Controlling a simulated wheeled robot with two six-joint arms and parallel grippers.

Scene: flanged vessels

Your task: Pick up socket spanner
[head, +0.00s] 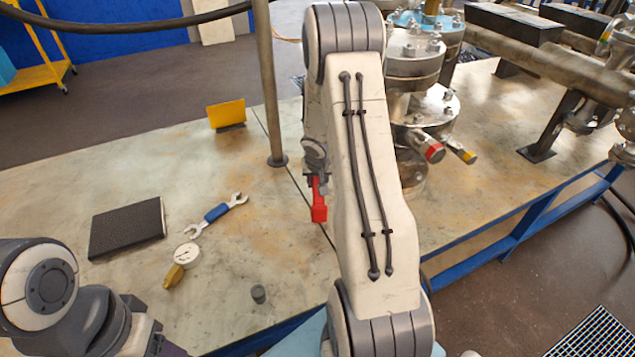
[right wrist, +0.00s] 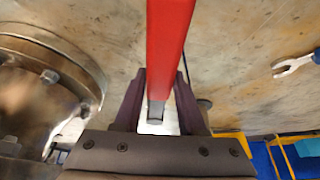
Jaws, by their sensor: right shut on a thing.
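The socket spanner has a red handle (head: 319,207) and hangs from my right gripper (head: 314,178), beside the forearm in the head view. In the right wrist view the red handle (right wrist: 170,50) runs up out of the picture from between the two dark fingers of the right gripper (right wrist: 160,82), which is shut on it. Its grey end (right wrist: 156,110) shows between the fingers. Whether it touches the table is unclear. My left arm is at the lower left of the head view; only a dark purple bit of its gripper (head: 172,349) shows at the bottom edge.
On the table (head: 255,220) lie a blue-handled open-end spanner (head: 216,213), a gauge (head: 186,254), a black pad (head: 127,228) and a small grey cylinder (head: 259,294). A yellow plate (head: 226,115) and a post (head: 268,80) stand behind. Flanged vessels (head: 415,70) stand right of my forearm.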

